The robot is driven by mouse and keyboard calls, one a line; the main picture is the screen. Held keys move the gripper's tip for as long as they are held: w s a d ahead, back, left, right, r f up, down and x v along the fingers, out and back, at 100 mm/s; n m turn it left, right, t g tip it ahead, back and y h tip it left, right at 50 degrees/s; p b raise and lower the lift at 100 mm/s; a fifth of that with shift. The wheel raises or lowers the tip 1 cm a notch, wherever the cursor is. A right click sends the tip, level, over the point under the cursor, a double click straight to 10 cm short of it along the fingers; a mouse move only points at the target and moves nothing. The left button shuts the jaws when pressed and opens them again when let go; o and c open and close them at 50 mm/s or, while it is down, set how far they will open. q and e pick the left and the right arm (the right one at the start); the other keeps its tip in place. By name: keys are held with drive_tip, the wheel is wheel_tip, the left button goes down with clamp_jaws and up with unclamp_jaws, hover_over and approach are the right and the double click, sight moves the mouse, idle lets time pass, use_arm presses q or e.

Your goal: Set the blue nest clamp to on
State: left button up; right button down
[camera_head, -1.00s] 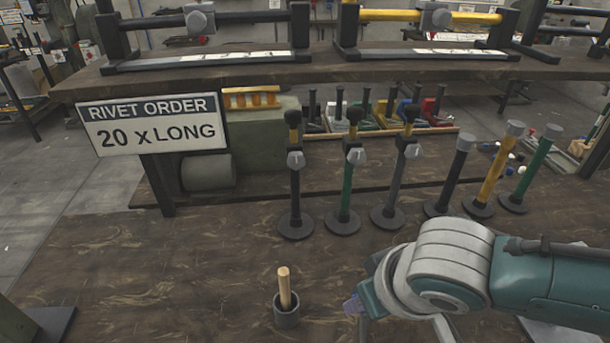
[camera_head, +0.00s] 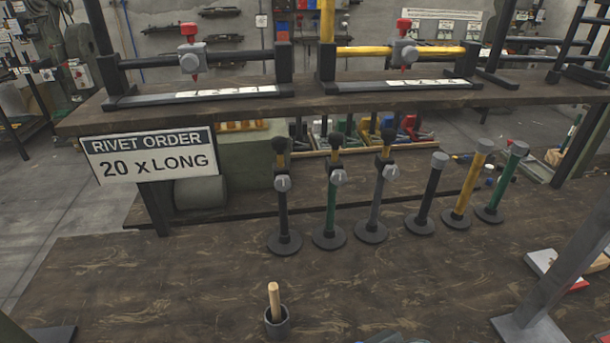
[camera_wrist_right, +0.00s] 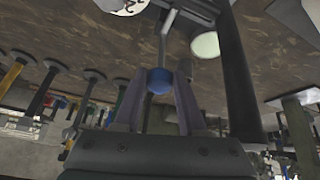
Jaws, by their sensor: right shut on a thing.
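In the right wrist view, a blue round knob (camera_wrist_right: 159,79) sits at the end of a thin grey lever (camera_wrist_right: 165,40). My right gripper (camera_wrist_right: 158,88) has its two fingers around the knob and is shut on it. The lever runs from the knob up to a dark body at the top edge of that view. A white disc with dark marks (camera_wrist_right: 122,5) is cut off at the top. The head view does not show the blue knob, and any on or off marking cannot be read. My left gripper is not in view.
A dark post (camera_wrist_right: 235,75) stands close to the right of my right gripper. In the head view, several upright posts with round bases, such as a green one (camera_head: 505,182), stand across the bench (camera_head: 180,270). A grey cup (camera_head: 277,322) holds a wooden stick.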

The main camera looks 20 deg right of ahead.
drive_tip(key=shift+s+a+f, duration=0.1)
drive_tip(key=shift+s+f, duration=0.25)
drive_tip(key=shift+s, duration=0.1)
drive_tip(key=c, duration=0.9)
unclamp_jaws()
drive_tip(key=shift+o, duration=0.6)
drive_tip(key=shift+s+a, duration=0.1)
drive_tip(key=shift+s, duration=0.05)
drive_tip(key=o, duration=0.3)
drive_tip(key=shift+r, duration=0.1)
drive_tip(key=shift+w, duration=0.25)
drive_tip(key=shift+r, duration=0.1)
drive_tip(key=p+v, duration=0.2)
drive_tip(key=v, duration=0.8)
drive_tip(key=shift+p, duration=0.35)
